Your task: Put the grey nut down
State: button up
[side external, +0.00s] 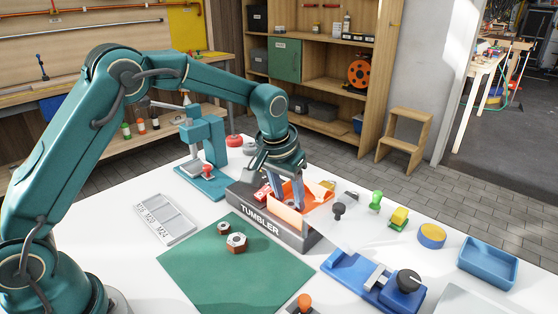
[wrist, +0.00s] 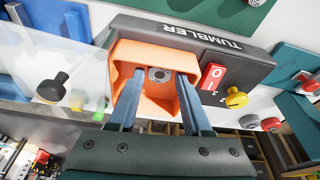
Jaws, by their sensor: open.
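My gripper (side external: 289,194) points down into the orange bin of the grey tumbler (side external: 262,222). In the wrist view my gripper (wrist: 160,82) has its two blue fingers apart, reaching into the orange bin (wrist: 130,60). A small grey nut (wrist: 159,74) with a dark hole shows inside the bin, between the fingertips. I see a gap on either side of it, and it seems to lie against the bin's inner surface. In the side view the nut is hidden by the fingers and the bin wall.
Two brown-sided nuts (side external: 236,242) lie on the green mat (side external: 200,270). A sorting tray (side external: 168,222) marked with sizes is left of it. A clear panel (wrist: 50,60) stands beside the bin. A red switch (wrist: 213,76) and yellow knob (wrist: 237,97) sit on the tumbler.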

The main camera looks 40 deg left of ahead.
jog(key=v, duration=1.1)
jog(key=s+a+f+m+t, duration=0.1)
jog(key=s+a+t, duration=0.1)
jog(key=s, duration=1.8)
jog(key=shift+s+f, duration=0.25)
jog(key=shift+s, duration=0.05)
